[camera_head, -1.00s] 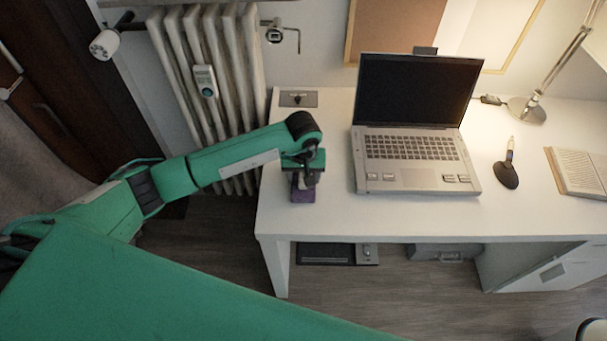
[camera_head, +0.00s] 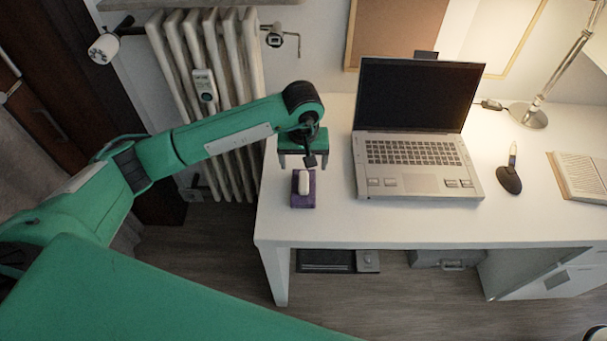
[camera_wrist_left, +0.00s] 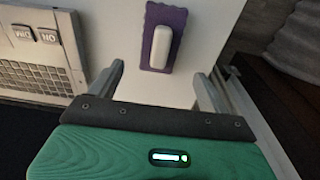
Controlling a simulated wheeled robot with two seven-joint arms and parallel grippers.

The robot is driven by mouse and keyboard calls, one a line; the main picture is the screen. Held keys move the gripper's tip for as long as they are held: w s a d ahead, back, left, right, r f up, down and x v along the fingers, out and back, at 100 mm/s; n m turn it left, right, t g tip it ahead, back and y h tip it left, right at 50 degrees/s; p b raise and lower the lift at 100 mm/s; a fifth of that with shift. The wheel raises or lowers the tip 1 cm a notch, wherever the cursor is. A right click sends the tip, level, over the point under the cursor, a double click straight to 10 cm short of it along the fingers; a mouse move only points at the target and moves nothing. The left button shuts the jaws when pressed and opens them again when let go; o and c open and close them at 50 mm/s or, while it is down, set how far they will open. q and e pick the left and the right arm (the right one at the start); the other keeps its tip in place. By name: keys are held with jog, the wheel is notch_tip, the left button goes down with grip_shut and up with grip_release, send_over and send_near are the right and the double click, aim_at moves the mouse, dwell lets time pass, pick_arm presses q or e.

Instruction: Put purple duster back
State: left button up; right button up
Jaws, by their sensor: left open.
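The purple duster (camera_head: 304,202), a purple block with a white handle, lies on the white desk near its left end. It also shows in the left wrist view (camera_wrist_left: 177,22), just beyond the fingertips. My left gripper (camera_head: 302,163) is open and empty, raised above and slightly behind the duster, apart from it. In the left wrist view the two fingers (camera_wrist_left: 158,72) stand wide apart with nothing between them. My right gripper is in neither view.
An open laptop (camera_head: 414,182) stands on the desk right of the duster. Farther right are a black pen stand (camera_head: 509,180), a lamp (camera_head: 528,115) and an open book (camera_head: 582,175). A radiator (camera_head: 217,100) stands at the left. The desk around the duster is clear.

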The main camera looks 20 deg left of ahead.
pick_arm(q)
notch_tip(320, 180, up, 3)
jog(key=shift+s+f, duration=0.1)
jog(key=shift+s, duration=0.05)
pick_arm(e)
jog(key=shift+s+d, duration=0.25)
